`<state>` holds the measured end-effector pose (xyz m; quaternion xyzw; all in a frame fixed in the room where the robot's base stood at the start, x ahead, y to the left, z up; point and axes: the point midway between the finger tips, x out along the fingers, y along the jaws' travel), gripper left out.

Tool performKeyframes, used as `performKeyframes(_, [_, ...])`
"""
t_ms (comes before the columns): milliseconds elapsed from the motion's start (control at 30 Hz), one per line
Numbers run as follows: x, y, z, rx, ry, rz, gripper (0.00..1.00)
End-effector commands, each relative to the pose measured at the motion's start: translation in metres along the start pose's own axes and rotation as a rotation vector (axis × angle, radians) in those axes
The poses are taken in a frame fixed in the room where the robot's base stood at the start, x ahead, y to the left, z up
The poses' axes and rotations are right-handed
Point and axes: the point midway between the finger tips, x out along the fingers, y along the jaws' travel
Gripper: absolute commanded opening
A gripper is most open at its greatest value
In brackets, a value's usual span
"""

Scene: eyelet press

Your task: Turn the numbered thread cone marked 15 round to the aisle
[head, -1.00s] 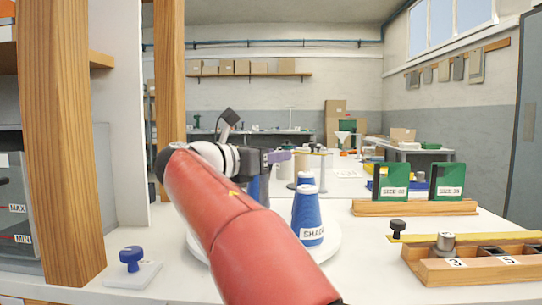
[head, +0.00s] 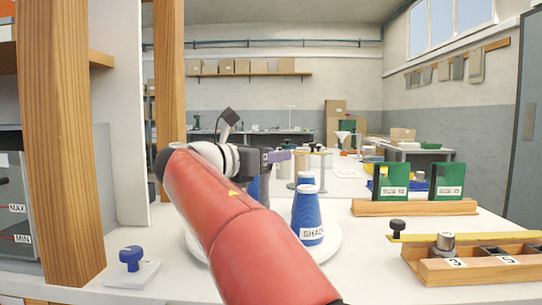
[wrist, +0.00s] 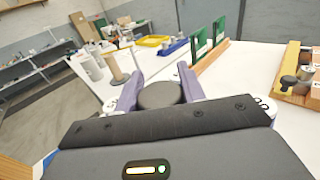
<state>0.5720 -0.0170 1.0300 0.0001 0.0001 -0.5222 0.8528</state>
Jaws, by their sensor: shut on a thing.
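Blue thread cones with white tops stand on a white round turntable (head: 328,258). The nearest full cone (head: 307,212) carries a white label starting "SHAD"; its number is not readable. Another cone shows behind it, and more blue (head: 254,187) shows beside my arm, mostly hidden. I cannot tell which cone is marked 15. My gripper (head: 280,156) is above the turntable. In the wrist view its purple fingers are shut on a dark round knob (wrist: 160,95). A white cone top with a partly hidden number (wrist: 264,104) shows at the right of the gripper.
A wooden post (head: 60,140) and shelf stand at left, with a blue-handled stamp (head: 131,260) in front. Green holders (head: 447,182) on a wooden base and a wooden fixture (head: 470,262) with a yellow bar stand at right. Bare white tabletop lies between the turntable and these.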

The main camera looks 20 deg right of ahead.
Motion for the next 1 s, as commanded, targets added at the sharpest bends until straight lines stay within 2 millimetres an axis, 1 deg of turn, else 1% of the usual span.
performKeyframes(367, [0.0, 0.0, 0.0, -0.001, 0.0, 0.0, 0.0])
performKeyframes(400, [0.0, 0.0, 0.0, -0.001, 0.0, 0.0, 0.41])
performKeyframes(533, [0.0, 0.0, 0.0, -0.001, 0.0, 0.0, 0.58])
performKeyframes(567, [0.0, 0.0, 0.0, -0.001, 0.0, 0.0, 0.6])
performKeyframes(867, [-0.003, 0.0, 0.0, 0.0, 0.0, 0.001, 0.6])
performKeyframes(1000, [-0.019, 0.001, 0.0, -0.001, 0.0, 0.004, 0.6])
